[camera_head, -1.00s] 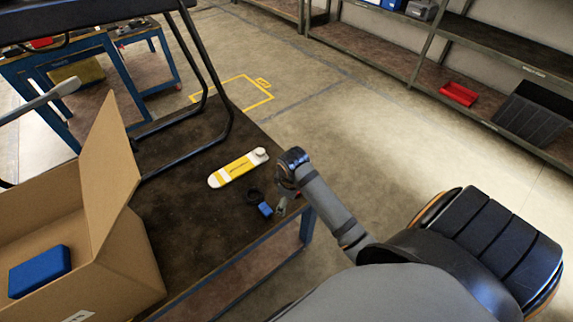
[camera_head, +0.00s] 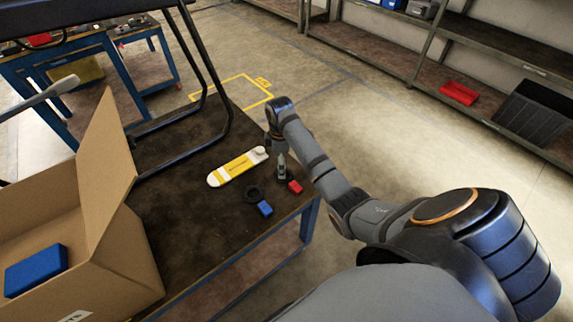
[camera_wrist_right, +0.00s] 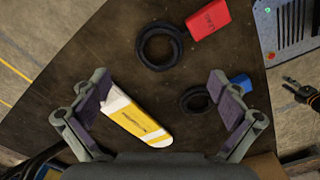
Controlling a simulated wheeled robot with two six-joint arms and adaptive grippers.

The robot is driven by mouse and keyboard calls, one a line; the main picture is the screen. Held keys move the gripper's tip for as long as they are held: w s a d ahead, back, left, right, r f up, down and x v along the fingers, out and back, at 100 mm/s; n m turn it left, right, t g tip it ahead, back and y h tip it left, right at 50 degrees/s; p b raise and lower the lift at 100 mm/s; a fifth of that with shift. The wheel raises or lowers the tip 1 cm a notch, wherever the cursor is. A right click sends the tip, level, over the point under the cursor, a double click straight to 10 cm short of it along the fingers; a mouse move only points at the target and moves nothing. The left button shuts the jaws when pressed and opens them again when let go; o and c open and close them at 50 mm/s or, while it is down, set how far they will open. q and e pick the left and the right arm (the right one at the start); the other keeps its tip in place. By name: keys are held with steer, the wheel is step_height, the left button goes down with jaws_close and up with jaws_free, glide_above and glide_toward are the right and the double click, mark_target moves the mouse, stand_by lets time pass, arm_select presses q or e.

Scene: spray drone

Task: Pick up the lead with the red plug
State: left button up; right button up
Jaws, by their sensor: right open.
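The red plug (camera_wrist_right: 208,19) lies on the dark table, with its coiled black lead (camera_wrist_right: 160,46) beside it, in the right wrist view. In the head view the red plug (camera_head: 295,187) is near the table's edge, just beside my right gripper (camera_head: 282,170). In the wrist view my right gripper (camera_wrist_right: 158,85) is open and empty, its fingers wide apart. The red plug and its coil lie beyond the fingertips, the plug toward the right. In the head view the arm hides the red lead's coil.
A blue plug (camera_head: 265,208) with its own black coil (camera_head: 253,194) lies close by. A yellow and white strip (camera_head: 238,167) lies to the left, between the fingers in the wrist view. A cardboard box (camera_head: 120,245) with a blue block (camera_head: 36,268) stands at left.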

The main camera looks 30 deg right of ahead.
steer(key=shift+f, duration=2.7)
steer(key=c, duration=1.3)
steer(key=shift+r, duration=0.15)
steer(key=shift+r, duration=0.3)
step_height(320, 180, up, 3)
steer(key=shift+f, duration=0.15)
steer(key=s+a+r+p, duration=0.2)
steer(key=s+a+r, duration=0.1)
steer(key=s+a+r+p, duration=0.2)
steer(key=s+a+r, duration=0.1)
steer(key=s, duration=0.1)
steer(key=s+a+r+p, duration=0.2)
steer(key=s+a+r, duration=0.1)
steer(key=shift+s+a+r+p, duration=0.25)
steer(key=shift+p, duration=0.1)
